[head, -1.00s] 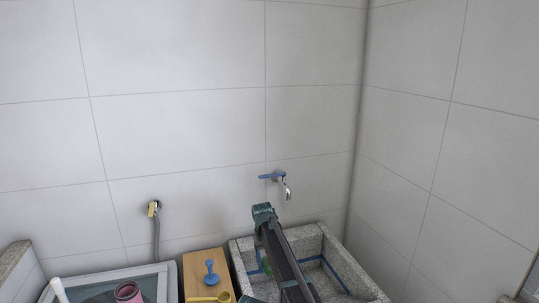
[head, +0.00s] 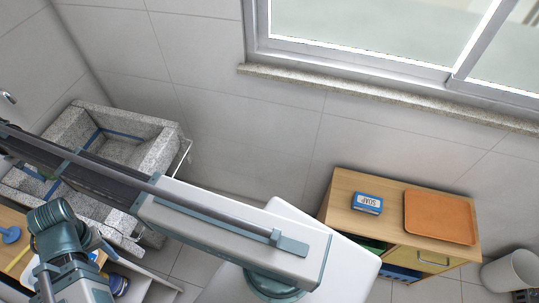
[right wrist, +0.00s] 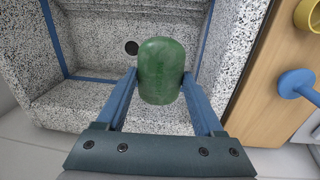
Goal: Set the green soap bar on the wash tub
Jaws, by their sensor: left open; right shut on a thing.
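The green soap bar (right wrist: 161,71) is between the blue fingers of my right gripper (right wrist: 161,92), which is shut on it. In the right wrist view it hangs over the speckled grey stone wash tub (right wrist: 86,105), near a dark drain hole; I cannot tell its height above the stone. The wash tub (head: 165,152) is at the left in the head view, partly covered by my right arm.
A wooden cabinet (head: 345,215) at the right carries a blue soap box (head: 367,203) and an orange tray (head: 440,217). A white bin (head: 512,270) stands beside it. A blue knobbed thing (right wrist: 297,84) and a yellow thing (right wrist: 308,14) are on the wooden board beside the tub.

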